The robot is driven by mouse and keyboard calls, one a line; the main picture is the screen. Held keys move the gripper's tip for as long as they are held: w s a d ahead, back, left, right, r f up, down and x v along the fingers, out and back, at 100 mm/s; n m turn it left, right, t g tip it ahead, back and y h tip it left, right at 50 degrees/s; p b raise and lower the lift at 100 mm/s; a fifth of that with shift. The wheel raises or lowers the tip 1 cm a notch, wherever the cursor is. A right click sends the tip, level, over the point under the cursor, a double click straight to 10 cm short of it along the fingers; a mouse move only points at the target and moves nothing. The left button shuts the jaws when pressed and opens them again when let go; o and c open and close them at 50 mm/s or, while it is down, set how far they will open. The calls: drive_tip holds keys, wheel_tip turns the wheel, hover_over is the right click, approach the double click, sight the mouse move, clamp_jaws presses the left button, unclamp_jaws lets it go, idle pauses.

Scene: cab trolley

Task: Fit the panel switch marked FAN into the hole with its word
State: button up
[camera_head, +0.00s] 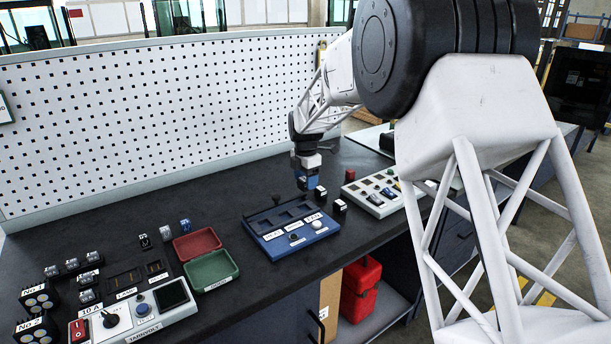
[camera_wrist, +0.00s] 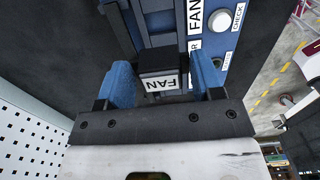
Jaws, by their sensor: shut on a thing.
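My gripper (camera_head: 308,180) is shut on the FAN switch, a small black block. In the wrist view the FAN switch (camera_wrist: 160,68) sits between the two blue fingers, its white label facing the camera. The blue panel (camera_head: 318,239) lies on the bench with dark rectangular holes in a row, white word labels and knobs on its front part. My gripper is above the panel's right end. In the wrist view a FAN label (camera_wrist: 194,15) shows on the panel beside a CHECK button (camera_wrist: 222,22); the held switch and finger partly cover the holes.
Two small black switches (camera_head: 340,206) stand right of the panel, near a pale control box (camera_head: 372,207). To the left are an open red and green case (camera_head: 216,282), a grey console (camera_head: 146,312) and several loose switches. A white pegboard (camera_head: 150,120) stands behind.

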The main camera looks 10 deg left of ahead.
drive_tip(key=shift+f, duration=4.05)
drive_tip(key=shift+f, duration=0.3)
drive_tip(key=o, duration=1)
drive_tip(key=shift+r, duration=3.9)
